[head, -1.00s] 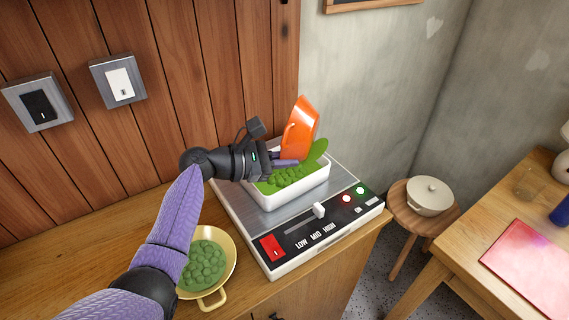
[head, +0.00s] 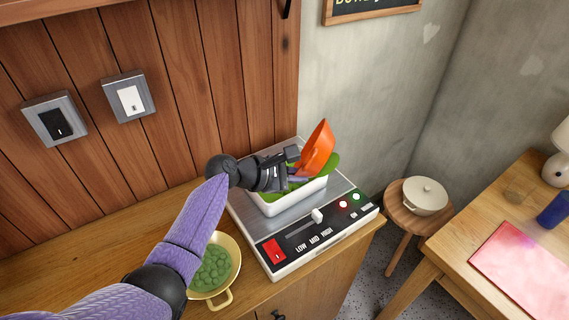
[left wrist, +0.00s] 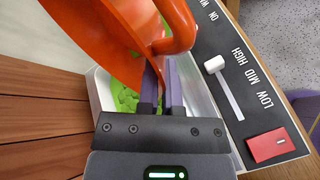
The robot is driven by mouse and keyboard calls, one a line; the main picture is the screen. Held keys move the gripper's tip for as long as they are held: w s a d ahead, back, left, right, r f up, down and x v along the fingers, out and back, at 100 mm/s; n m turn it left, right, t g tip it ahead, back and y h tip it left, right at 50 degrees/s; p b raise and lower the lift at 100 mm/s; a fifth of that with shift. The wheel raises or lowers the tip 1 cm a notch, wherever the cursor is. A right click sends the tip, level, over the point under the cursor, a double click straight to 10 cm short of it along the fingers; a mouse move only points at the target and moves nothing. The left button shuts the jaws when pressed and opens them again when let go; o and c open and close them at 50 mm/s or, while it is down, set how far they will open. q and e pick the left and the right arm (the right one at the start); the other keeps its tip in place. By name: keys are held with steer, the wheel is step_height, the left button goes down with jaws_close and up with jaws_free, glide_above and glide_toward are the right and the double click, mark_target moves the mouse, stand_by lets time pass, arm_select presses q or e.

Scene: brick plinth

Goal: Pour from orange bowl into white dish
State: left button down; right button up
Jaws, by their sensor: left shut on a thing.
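The orange bowl (head: 318,150) is tilted on its side above the white dish (head: 290,202) in the head view. My left gripper (head: 296,177) is shut on the bowl by its handle; the handle also shows in the left wrist view (left wrist: 178,30). The white dish sits on the metal plate of the hot plate and holds green contents. Its rim shows in the left wrist view (left wrist: 95,95). My arm hides part of the dish. The bowl's inside is mostly hidden. My right gripper is not in view.
The hot plate (head: 345,228) has a slider, a red switch and lit lamps. A yellow pan (head: 235,262) of green pieces stands beside it under my forearm. The wooden wall is close behind. A lidded pot (head: 425,195) sits on a stool at right.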

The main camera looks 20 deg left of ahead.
arm_select(q)
steer(key=y+p, duration=0.1)
steer(key=p, duration=0.1)
steer(key=d+r+m+y+p, duration=0.1)
steer(key=p, duration=0.2)
steer(key=y+p, duration=0.1)
steer(key=p, duration=0.2)
steer(key=shift+d+r+m+g, duration=0.25)
steer(key=shift+d+m+g, duration=0.05)
steer(key=shift+d+g, duration=0.1)
steer(key=d+f+m+y, duration=0.1)
steer(key=d+y, duration=0.1)
steer(key=d+f+m+y+b, duration=0.1)
steer(key=d+f+y, duration=0.1)
steer(key=d+y, duration=0.1)
steer(key=d+f+m+y+b, duration=0.1)
steer(key=d+f+y, duration=0.1)
steer(key=shift+d+f, duration=0.15)
steer(key=shift+d, duration=0.1)
steer(key=shift+d+y+b, duration=0.15)
steer(key=shift+y+b, duration=0.25)
